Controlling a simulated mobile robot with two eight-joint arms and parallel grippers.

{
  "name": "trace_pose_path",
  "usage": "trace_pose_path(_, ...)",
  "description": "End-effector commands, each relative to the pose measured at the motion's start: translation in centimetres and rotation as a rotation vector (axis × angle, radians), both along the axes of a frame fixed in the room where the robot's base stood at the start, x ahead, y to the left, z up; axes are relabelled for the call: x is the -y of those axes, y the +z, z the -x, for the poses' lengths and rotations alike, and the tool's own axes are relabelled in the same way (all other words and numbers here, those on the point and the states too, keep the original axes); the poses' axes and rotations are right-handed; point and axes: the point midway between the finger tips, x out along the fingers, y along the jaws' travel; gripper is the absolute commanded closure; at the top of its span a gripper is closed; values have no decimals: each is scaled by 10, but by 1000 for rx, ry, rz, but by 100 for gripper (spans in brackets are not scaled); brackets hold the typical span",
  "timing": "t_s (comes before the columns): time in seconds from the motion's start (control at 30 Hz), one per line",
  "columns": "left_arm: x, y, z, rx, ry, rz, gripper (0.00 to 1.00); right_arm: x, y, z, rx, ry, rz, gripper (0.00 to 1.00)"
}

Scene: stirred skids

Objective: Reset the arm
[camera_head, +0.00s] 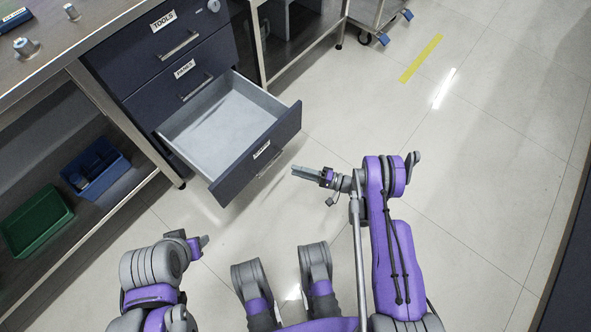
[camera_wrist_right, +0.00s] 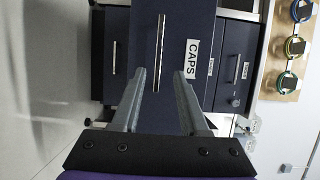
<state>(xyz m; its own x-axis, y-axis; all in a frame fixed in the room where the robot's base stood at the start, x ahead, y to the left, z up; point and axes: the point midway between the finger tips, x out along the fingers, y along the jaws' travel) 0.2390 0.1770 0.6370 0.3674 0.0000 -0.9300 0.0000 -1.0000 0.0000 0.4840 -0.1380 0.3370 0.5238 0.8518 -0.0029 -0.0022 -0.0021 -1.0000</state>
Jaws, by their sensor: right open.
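My right arm (camera_head: 388,230) comes up from the lower right of the head view. Its gripper (camera_head: 300,172) points left toward the front of the open bottom drawer (camera_head: 240,168), apart from its handle. In the right wrist view the two fingers of my right gripper (camera_wrist_right: 160,76) stand apart with nothing between them. The drawer front labelled CAPS (camera_wrist_right: 165,30) and its vertical-looking handle (camera_wrist_right: 159,50) lie beyond the fingers. My left gripper (camera_head: 200,243) is at the lower left of the head view, small and seen from the side; its jaw opening is unclear.
The open drawer looks empty and juts out from the dark cabinet (camera_head: 130,60). Shut drawers, one labelled TOOLS, are above it. A green bin (camera_head: 37,222) and a blue bin (camera_head: 95,168) sit on the shelf at left. The floor (camera_head: 480,160) to the right is clear.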

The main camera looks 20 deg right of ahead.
Motion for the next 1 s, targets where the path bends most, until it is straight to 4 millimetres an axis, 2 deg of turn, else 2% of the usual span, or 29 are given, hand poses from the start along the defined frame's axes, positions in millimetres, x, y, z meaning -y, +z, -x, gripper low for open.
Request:
trace_pose_path(0.4, 0, 0, 0, 0, 0, 0, 50, -1, 0, -1, -1, 0, 1, 56)
trace_pose_path(0.53, 0, 0, 0, 0, 0, 0, 50, -3, 10, -9, -14, 7, 29, 56)
trace_pose_path(0.67, 0, 0, 0, 0, 0, 0, 50, -11, 36, -27, -52, 25, 113, 56)
trace_pose_path(0.8, 0, 0, 0, 0, 0, 0, 50, -20, 73, -41, -103, 48, 240, 56)
trace_pose_path(1.0, 0, 0, 0, 0, 0, 0, 50, -31, 127, -42, -163, 76, 428, 56)
